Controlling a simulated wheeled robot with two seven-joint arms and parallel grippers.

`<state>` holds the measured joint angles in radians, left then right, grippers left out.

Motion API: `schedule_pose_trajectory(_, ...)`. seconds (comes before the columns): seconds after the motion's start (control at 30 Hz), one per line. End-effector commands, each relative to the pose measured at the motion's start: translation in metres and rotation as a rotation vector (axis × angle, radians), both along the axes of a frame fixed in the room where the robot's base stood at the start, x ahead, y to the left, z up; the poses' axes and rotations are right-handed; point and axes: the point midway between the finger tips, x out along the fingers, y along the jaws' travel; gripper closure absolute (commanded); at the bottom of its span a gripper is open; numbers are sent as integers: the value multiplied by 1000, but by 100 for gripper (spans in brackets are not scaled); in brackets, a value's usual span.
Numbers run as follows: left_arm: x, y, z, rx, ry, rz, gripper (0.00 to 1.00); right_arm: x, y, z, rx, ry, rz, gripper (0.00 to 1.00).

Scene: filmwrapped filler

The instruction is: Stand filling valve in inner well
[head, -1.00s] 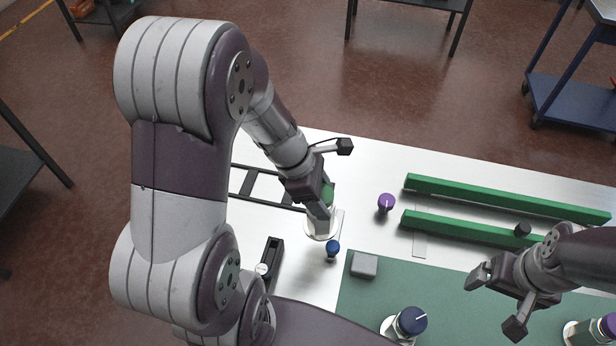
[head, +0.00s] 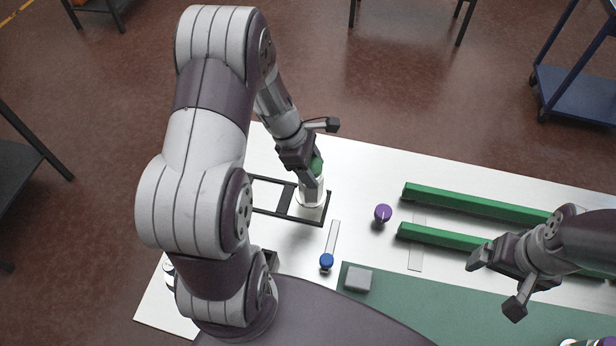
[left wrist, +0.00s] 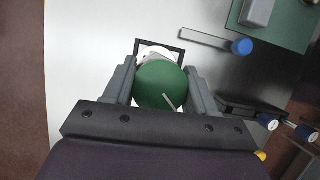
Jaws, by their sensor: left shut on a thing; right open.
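The filling valve has a green knob (head: 317,164) and a pale round base (head: 310,197). My left gripper (head: 314,182) is shut on it and holds it upright. The base is over the right-hand well of a black two-well frame (head: 288,216); I cannot tell whether it touches the bottom. In the left wrist view the green knob (left wrist: 161,85) is between the fingers, and the base (left wrist: 150,53) shows inside the black square rim (left wrist: 180,47). The knob hides part of the base. My right gripper (head: 494,286) is open and empty at the right.
A purple knob (head: 382,213), a blue knob (head: 326,262) and a grey block (head: 358,279) are right of the frame. Two green bars (head: 470,201) lie further right. A green mat (head: 440,300) covers the front. The frame's left well (head: 266,191) looks empty.

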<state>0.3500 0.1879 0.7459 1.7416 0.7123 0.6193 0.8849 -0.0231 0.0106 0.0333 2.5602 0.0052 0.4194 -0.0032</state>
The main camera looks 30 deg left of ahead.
Motion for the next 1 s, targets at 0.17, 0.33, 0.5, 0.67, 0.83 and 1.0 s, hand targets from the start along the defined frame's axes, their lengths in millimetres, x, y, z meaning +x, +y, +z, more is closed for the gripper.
schedule_pose_trajectory(0.17, -6, 7, -14, -1, 1, 1, 100, 0, 0, 3, 0, 0, 0, 8)
schedule_pose_trajectory(0.33, -6, 7, -41, -1, -1, -1, 100, 0, 0, 6, 0, 0, 0, 8)
schedule_pose_trajectory(0.5, -5, 8, -45, 1, -3, -2, 100, 0, 0, 6, 0, 0, 0, 8)
schedule_pose_trajectory(0.67, -5, 7, -47, 1, -3, -1, 100, 0, 0, 4, 0, 0, 0, 8)
schedule_pose_trajectory(0.83, -6, 7, -49, 0, -1, -2, 18, 0, 0, 3, 0, 0, 0, 8)
schedule_pose_trajectory(1.0, -6, 7, -48, 0, -1, -2, 18, 0, 0, 3, 0, 0, 0, 8)
